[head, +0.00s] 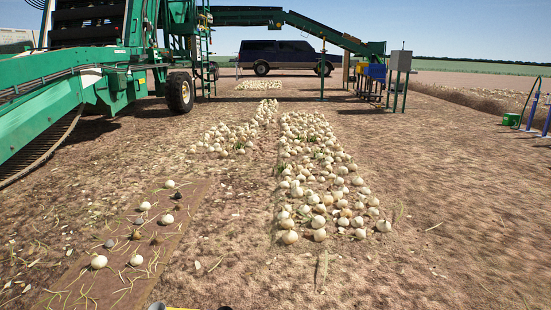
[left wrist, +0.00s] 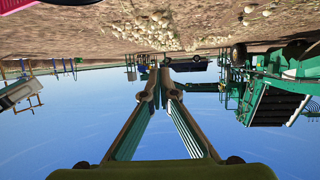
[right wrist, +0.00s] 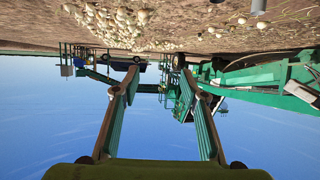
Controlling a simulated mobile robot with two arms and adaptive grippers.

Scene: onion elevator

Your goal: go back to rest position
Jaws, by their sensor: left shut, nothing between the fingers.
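My left gripper (left wrist: 160,78) shows in the left wrist view with its two fingers drawn together at the tips and nothing between them. My right gripper (right wrist: 160,78) shows in the right wrist view with its fingertips apart and the space between them empty. Both wrist views show the field upside down, with sky behind the fingers. Neither gripper is near an onion. In the head view only small dark and yellow bits show at the bottom edge, and I cannot tell what they are.
A long pile of onions (head: 325,190) lies on bare soil ahead. Loose onions and dark lumps lie on a brown strip (head: 190,215) at left. A green harvester (head: 110,70) stands at left, its conveyor reaching right. A dark pickup (head: 285,55) is behind.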

